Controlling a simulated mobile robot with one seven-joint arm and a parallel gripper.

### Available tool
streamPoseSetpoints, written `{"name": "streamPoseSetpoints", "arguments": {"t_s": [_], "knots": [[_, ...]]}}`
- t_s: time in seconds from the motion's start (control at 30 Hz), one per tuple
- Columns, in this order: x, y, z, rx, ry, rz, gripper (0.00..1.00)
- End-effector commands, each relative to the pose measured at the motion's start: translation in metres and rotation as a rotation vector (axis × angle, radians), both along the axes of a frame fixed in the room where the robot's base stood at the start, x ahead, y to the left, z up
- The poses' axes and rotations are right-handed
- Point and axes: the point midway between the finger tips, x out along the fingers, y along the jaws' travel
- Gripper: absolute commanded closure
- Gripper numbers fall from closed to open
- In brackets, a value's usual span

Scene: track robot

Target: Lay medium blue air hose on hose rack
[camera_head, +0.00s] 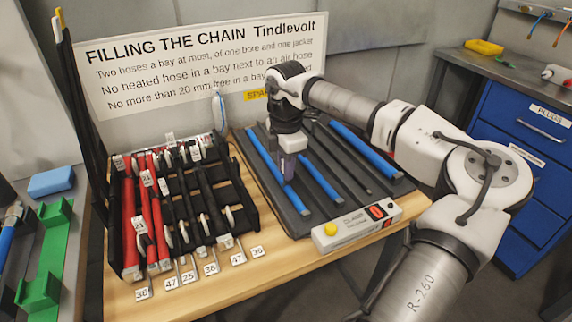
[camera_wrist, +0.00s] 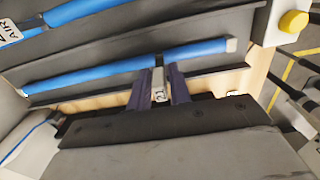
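I cannot tell from labels which is medium. My gripper (camera_head: 288,170) points down over the rack's left part and hides some of it. In the wrist view, the fingers (camera_wrist: 158,88) stand apart, with a blue hose (camera_wrist: 90,80) running across beyond their tips. A small white piece shows between them. I see no hose clamped.
A black carrier (camera_head: 205,200) with red and black hoses and white tags stands to the left. A control box (camera_head: 357,226) with a yellow button sits at the rack's front edge. A sign (camera_head: 200,65) stands behind. Blue drawers (camera_head: 520,135) are at the right.

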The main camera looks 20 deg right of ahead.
Motion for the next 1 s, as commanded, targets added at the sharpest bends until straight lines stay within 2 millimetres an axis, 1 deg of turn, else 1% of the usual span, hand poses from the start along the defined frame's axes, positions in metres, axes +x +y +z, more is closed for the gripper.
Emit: {"name": "streamPoseSetpoints", "arguments": {"t_s": [0.03,0.1,0.37,0.47,0.57,0.63,0.9,1.0], "knots": [[0.0,0.0,0.0,0.0,0.0,0.0,0.73],[0.0,0.0,0.0,0.0,0.0,0.0,0.64],[0.0,0.0,0.0,0.0,0.001,0.0,0.64],[0.0,0.0,0.004,-0.001,0.0,-0.001,0.64],[0.0,-0.001,0.017,-0.003,-0.001,-0.002,0.64],[0.0,0.0,0.03,-0.004,-0.002,-0.001,0.64],[0.0,0.0,0.093,-0.003,-0.002,-0.003,0.64],[0.0,0.0,0.111,-0.002,-0.002,-0.001,0.64]]}}
